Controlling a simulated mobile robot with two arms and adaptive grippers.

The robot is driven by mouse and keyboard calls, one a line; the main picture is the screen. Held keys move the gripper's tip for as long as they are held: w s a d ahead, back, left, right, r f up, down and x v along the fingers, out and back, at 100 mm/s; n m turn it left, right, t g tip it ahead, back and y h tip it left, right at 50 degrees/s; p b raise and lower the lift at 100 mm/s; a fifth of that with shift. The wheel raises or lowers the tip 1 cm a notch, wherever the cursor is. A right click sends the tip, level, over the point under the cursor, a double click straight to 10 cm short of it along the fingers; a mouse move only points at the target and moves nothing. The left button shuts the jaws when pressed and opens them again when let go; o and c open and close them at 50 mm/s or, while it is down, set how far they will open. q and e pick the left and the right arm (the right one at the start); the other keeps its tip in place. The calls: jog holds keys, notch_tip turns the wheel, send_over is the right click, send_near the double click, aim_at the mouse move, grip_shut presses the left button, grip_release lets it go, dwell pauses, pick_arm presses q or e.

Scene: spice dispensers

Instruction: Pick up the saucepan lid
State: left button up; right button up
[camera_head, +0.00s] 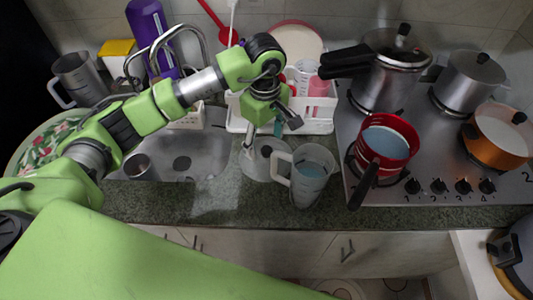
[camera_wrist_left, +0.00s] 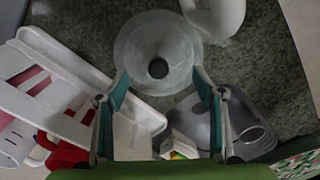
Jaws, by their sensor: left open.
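A round, pale grey saucepan lid (camera_head: 262,168) with a dark knob lies on the counter between the sink and a measuring jug. In the left wrist view, the lid (camera_wrist_left: 139,43) shows from above with its knob (camera_wrist_left: 158,68) near its middle. My left gripper (camera_head: 270,137) points down over the lid in the head view and hides part of it. In the left wrist view, the fingers of this gripper (camera_wrist_left: 160,76) are open, one on each side of the knob, with nothing between them. The height left above the knob is hard to tell. My right gripper is not in view.
A clear measuring jug (camera_head: 312,177) stands just right of the lid. A white rack (camera_head: 318,126) with bottles is behind it. The sink (camera_head: 205,158) lies to the left. A red saucepan (camera_head: 386,143) and other pots stand on the stove at the right.

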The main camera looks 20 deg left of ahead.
aim_at(266, 149)
pick_arm(q)
jog(key=shift+w+d+f+p, duration=0.15)
jog(key=shift+f+p, duration=0.4)
jog(key=shift+f, duration=1.2)
grip_shut()
jog(key=shift+s, duration=0.2)
jog(key=shift+r, duration=0.15)
